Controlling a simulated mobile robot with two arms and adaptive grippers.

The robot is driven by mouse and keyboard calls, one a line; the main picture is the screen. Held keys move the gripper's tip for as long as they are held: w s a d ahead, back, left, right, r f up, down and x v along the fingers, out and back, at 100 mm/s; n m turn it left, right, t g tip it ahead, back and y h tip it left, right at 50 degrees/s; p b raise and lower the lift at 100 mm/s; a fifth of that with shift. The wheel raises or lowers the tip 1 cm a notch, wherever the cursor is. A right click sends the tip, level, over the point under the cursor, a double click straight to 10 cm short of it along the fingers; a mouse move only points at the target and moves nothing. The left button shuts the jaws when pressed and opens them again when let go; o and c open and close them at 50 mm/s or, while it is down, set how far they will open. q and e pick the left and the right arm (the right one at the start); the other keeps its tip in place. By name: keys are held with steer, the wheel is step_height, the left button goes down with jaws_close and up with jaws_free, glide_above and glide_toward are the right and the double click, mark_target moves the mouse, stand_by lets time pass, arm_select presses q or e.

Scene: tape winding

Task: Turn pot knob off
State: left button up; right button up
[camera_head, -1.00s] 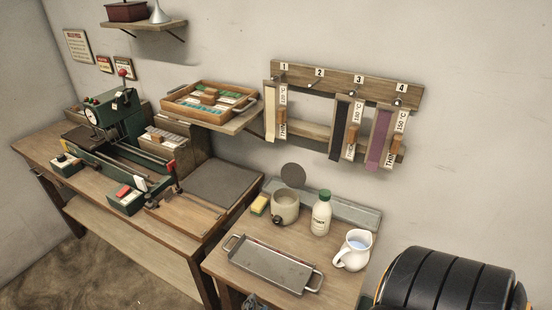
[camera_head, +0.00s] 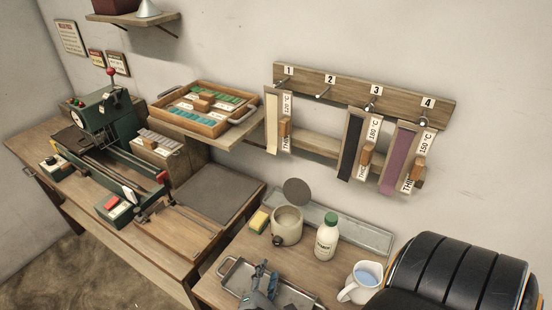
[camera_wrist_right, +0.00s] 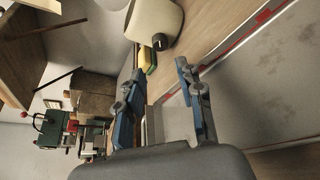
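The cream pot (camera_head: 287,222) stands on the small side table with a dark knob (camera_head: 277,240) low on its front left. A dark round lid (camera_head: 297,192) is raised behind it. In the right wrist view the pot (camera_wrist_right: 157,18) is at the top, with its dark knob (camera_wrist_right: 161,42) facing the gripper. My right gripper (camera_head: 266,275) is over the metal tray, in front of the pot and apart from it. In the wrist view its two blue-grey fingers (camera_wrist_right: 155,88) are spread with nothing between them. My left gripper is not in view.
The metal tray (camera_head: 229,275) lies under my right gripper. A yellow sponge (camera_head: 259,221) is left of the pot. A white bottle (camera_head: 326,240) and a white jug (camera_head: 358,286) stand to its right. The workbench with the green machine (camera_head: 105,118) is at left.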

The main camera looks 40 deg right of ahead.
mark_target(276, 244)
steer(key=x, duration=0.4)
steer(key=shift+r+p, duration=0.2)
steer(key=shift+p, duration=0.15)
steer(key=p+x, duration=0.1)
steer(key=x, duration=0.5)
steer(key=shift+f, duration=0.15)
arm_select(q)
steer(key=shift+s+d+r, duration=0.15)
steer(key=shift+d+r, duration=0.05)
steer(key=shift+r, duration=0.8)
arm_select(e)
steer(key=shift+w+d+f, duration=0.25)
steer(key=shift+w+d, duration=0.1)
steer(key=shift+d, duration=0.1)
jaws_close()
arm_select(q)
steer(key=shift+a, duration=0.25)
